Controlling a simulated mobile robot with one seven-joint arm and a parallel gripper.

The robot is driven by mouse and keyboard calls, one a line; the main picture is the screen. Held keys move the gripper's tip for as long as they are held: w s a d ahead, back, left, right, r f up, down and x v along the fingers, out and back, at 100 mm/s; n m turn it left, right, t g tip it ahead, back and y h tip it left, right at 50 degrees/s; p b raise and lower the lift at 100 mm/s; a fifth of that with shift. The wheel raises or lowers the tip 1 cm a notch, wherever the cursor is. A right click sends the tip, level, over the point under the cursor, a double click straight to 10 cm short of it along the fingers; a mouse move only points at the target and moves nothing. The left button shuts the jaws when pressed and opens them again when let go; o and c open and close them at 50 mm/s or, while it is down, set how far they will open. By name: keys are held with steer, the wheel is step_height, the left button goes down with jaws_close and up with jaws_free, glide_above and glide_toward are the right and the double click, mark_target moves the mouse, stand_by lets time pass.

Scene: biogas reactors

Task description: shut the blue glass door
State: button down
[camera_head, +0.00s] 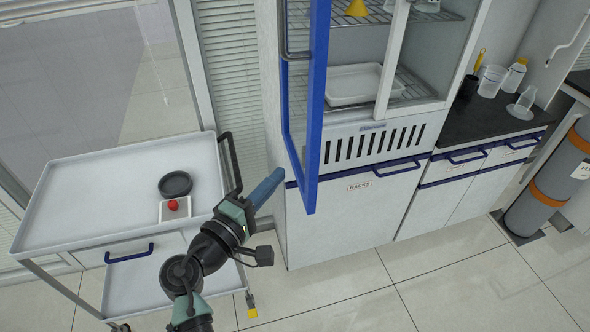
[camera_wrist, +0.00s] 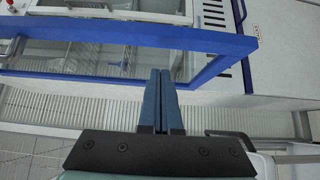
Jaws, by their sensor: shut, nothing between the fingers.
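The blue-framed glass door (camera_head: 313,100) stands swung open at the left side of the white cabinet. Its pane is seen nearly edge-on in the head view, with a grey handle (camera_head: 284,30) on its left face. In the wrist view the blue door frame (camera_wrist: 215,70) crosses the picture just beyond the fingertips. My gripper (camera_head: 279,174) is shut and empty, to the left of the door's lower part; its two blue fingers lie together in the wrist view (camera_wrist: 162,75). I cannot tell whether the fingertips touch the frame.
The cabinet holds a white tray (camera_head: 355,85). A black counter (camera_head: 460,125) with bottles and beakers is right. The floor in front is clear.

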mark_target(307, 165)
steer(key=d, duration=0.1)
steer(key=d+p, duration=0.1)
steer(key=d, duration=0.1)
steer(key=shift+w+d+r, duration=0.1)
steer(key=shift+w+d, duration=0.15)
steer(key=shift+w, duration=0.1)
steer(key=shift+d, duration=0.25)
